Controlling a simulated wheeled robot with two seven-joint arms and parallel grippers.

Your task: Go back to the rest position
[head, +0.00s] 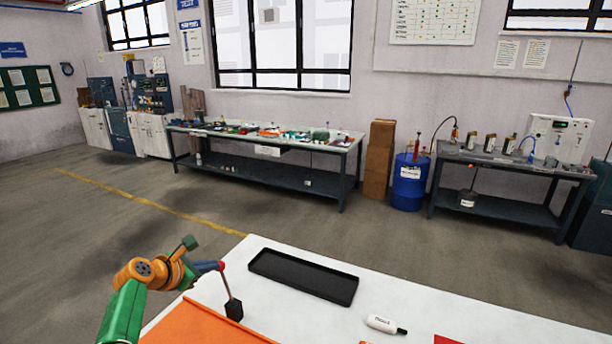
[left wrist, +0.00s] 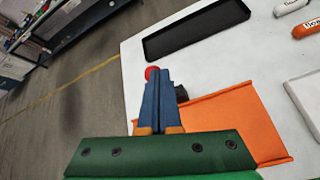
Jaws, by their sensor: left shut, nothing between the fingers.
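My left gripper (head: 212,267) is shut and empty, above the left end of the white table. Its blue fingers (left wrist: 158,90) show pressed together in the left wrist view. A thin rod with a red tip (head: 221,266) stands on a black block (head: 234,310) close by the fingertips. The red ball (left wrist: 151,72) shows just past the fingertips in the left wrist view, and the fingers hide most of the rod. I cannot tell whether they touch. My right gripper is in neither view.
An orange mat (head: 200,325) lies at the table's near left. An empty black tray (head: 303,276) lies along the far edge. A white tube (head: 383,324) lies to its right, and an orange tube (left wrist: 306,28) shows in the wrist view. Workbenches (head: 270,180) stand farther off across open floor.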

